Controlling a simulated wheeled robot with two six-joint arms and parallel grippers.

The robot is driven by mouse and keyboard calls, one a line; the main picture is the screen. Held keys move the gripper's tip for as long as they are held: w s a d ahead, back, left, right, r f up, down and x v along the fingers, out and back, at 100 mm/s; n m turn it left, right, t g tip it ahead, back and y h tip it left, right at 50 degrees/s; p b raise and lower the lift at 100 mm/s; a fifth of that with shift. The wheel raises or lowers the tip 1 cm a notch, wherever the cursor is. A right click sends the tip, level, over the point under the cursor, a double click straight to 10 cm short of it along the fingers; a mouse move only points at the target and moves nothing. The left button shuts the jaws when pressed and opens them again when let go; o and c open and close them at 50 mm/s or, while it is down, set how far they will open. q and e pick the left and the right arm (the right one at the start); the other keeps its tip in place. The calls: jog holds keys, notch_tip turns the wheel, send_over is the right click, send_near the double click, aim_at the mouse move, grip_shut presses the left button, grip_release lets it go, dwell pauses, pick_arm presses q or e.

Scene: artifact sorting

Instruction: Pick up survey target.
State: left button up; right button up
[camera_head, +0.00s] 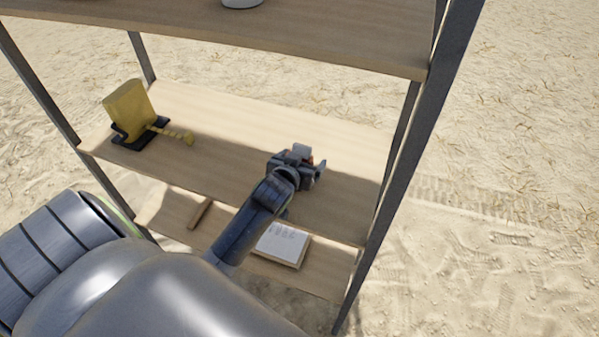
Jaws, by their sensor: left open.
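My left gripper (304,162) reaches over the right part of the middle shelf (225,152) and is open. I cannot make out a survey target clearly anywhere else. My right gripper is not in view.
A yellow object on a black stand (131,112) stands at the shelf's left, with a yellow strip (176,134) beside it. The lower shelf holds a brown bar (200,213) and a white-topped board (281,245). A dark post (405,160) and the upper shelf (330,38) bound the space.

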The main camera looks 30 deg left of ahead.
pick_arm(q)
jog(key=shift+c, duration=0.6)
jog(key=c, duration=1.1)
jog(key=shift+c, duration=0.2)
jog(key=shift+r, duration=0.15)
